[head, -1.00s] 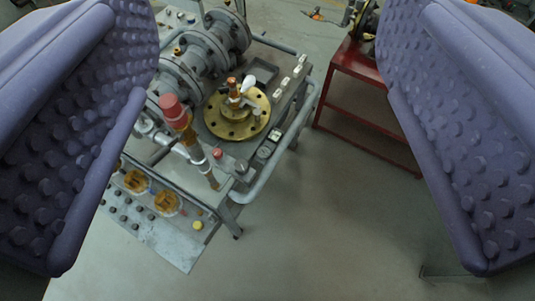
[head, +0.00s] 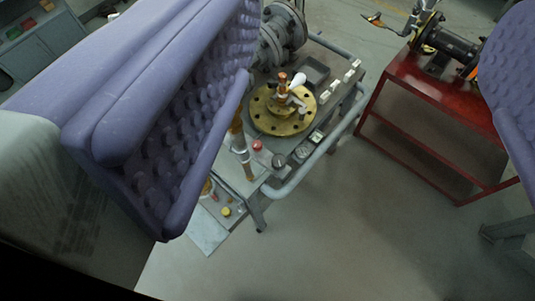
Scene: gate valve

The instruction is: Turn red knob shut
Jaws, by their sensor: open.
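My gripper (head: 345,185) is open and empty, with one big purple studded finger at the left and the other cut off by the right edge. The larger red knob on the upright pipe (head: 237,140) is hidden behind the left finger; only lower parts of that copper and white pipe show just right of the finger. A small red button-like knob (head: 257,145) shows on the cart's top. A valve with a copper-red top (head: 282,78) and a white lever stands on a round brass flange (head: 268,118). The fingers appear apart from all of these.
The grey cart (head: 318,135) has a tubular rail (head: 310,175) along its right side. Grey flanged piping (head: 280,38) stands at its back. A red metal stand (head: 430,105) with machinery is at the right. Grey floor between them is free.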

